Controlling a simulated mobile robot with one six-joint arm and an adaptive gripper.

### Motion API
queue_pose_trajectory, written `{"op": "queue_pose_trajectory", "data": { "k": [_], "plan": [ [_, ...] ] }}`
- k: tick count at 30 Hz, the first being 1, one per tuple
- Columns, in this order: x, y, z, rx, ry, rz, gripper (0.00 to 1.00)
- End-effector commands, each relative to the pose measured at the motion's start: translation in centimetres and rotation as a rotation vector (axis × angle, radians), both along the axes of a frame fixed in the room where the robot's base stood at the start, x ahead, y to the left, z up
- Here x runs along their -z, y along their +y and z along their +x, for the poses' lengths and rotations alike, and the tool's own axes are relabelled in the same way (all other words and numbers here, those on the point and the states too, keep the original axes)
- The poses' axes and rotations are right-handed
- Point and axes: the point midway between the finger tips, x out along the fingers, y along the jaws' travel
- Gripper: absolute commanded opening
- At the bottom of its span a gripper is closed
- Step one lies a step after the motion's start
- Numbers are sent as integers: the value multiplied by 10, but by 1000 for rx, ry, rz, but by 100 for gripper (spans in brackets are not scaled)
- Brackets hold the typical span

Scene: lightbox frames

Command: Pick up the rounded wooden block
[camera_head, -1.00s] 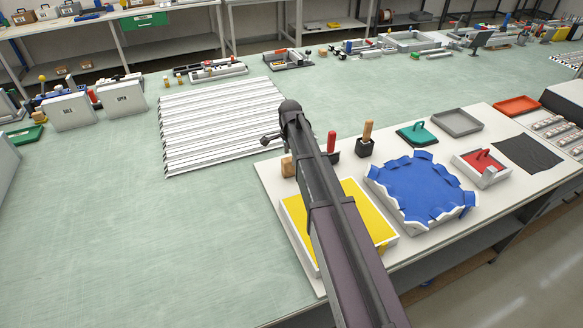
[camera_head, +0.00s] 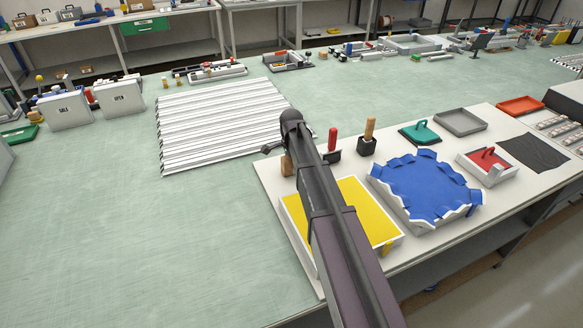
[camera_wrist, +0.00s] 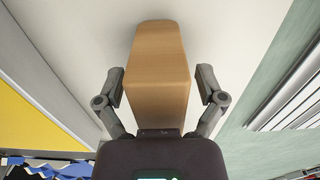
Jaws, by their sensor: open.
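The rounded wooden block (camera_wrist: 158,60) is light brown with rounded edges and stands between my gripper's fingers in the wrist view. In the head view the block (camera_head: 287,166) shows in part at the white board's left edge, beside my arm. My gripper (camera_wrist: 161,88) is open, with one grey finger on each side of the block. The left finger is close to the block; a small gap shows at the right one. I cannot tell if either touches. In the head view my arm hides most of the gripper.
A yellow panel (camera_head: 358,198) lies close to the block. A red-handled piece (camera_head: 332,140) and a wood-handled piece in a black holder (camera_head: 367,146) stand nearby. A blue tray (camera_head: 425,185) is farther right. A white ribbed panel (camera_head: 210,125) lies left; green tabletop is clear in front.

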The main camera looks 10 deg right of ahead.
Motion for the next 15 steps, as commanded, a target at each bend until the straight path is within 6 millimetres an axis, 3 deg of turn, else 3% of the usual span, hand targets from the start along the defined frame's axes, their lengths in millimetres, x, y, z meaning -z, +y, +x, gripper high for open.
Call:
{"op": "queue_pose_trajectory", "data": {
  "k": [14,15],
  "plan": [
    [0,-1,0,1,0,0,89],
    [0,-1,0,1,0,0,80]
  ]
}}
